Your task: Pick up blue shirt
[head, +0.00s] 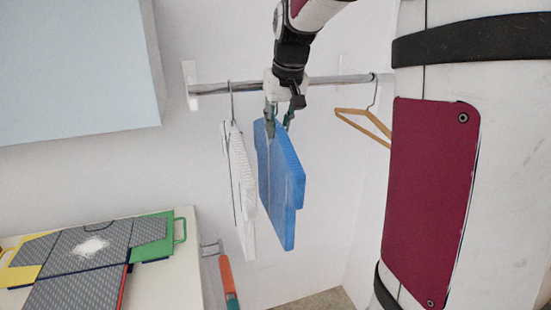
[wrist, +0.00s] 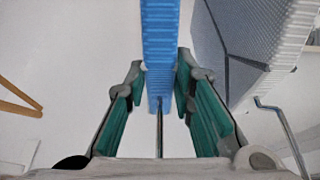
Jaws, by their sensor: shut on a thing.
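The blue shirt (head: 279,182) hangs from the metal rail in the head view, to the right of a white shirt. My gripper (head: 279,112) is at the top of the blue shirt, just below the rail. In the wrist view the blue shirt (wrist: 160,40) runs as a narrow strip between the two green-padded fingers of my gripper (wrist: 160,100). The gripper is shut on the shirt near its top edge. The shirt's hanger hook is mostly hidden by my gripper in the head view.
The rail (head: 340,79) crosses the white wall. The white shirt (head: 239,185) hangs close on the left, and an empty wooden hanger (head: 362,118) hangs at right. A colourful folded item (head: 90,250) lies on a white surface (head: 180,285) at lower left. An orange-handled thing (head: 228,280) hangs beside it.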

